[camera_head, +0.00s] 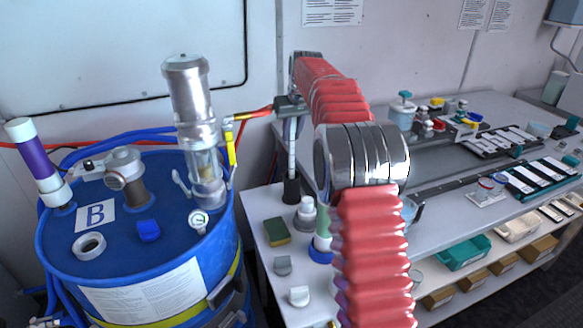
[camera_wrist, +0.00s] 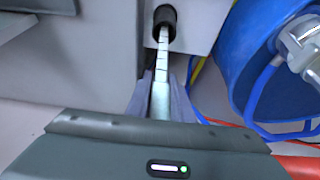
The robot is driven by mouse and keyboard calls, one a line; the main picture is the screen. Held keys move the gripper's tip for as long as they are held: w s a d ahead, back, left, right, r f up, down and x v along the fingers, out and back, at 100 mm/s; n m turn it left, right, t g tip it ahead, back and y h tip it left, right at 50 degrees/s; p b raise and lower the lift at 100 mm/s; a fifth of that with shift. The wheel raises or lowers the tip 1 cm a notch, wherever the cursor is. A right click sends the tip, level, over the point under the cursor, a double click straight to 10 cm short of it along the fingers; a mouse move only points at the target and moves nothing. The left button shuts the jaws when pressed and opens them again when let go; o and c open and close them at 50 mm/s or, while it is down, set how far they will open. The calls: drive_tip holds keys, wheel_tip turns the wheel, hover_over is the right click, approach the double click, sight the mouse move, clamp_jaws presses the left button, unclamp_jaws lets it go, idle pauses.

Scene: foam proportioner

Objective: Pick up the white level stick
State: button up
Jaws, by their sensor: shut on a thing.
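The white level stick (camera_head: 291,155) hangs upright below my gripper (camera_head: 290,104) at the back left corner of the bench. Its lower end meets a black cylindrical piece (camera_head: 291,192); I cannot tell whether that is a holder or part of the stick. In the wrist view the stick (camera_wrist: 161,75) shows dark graduation marks and runs between the fingers to the black piece (camera_wrist: 165,20). My gripper (camera_wrist: 160,100) is shut on the stick near its upper end. The stick's top is hidden by the gripper.
A blue drum (camera_head: 120,240) with a clear-and-metal cylinder (camera_head: 192,120) stands at left, close to the gripper. A sponge (camera_head: 277,232) and several small caps and bottles are on the bench (camera_head: 470,220). A wall is close behind.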

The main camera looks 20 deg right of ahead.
clamp_jaws()
drive_tip(key=shift+r, duration=0.1)
drive_tip(key=shift+r, duration=5.9)
drive_tip(key=shift+s, duration=0.55)
drive_tip(key=s, duration=1.7)
drive_tip(key=shift+w+r, duration=0.1)
wheel_tip(320, 180, up, 12)
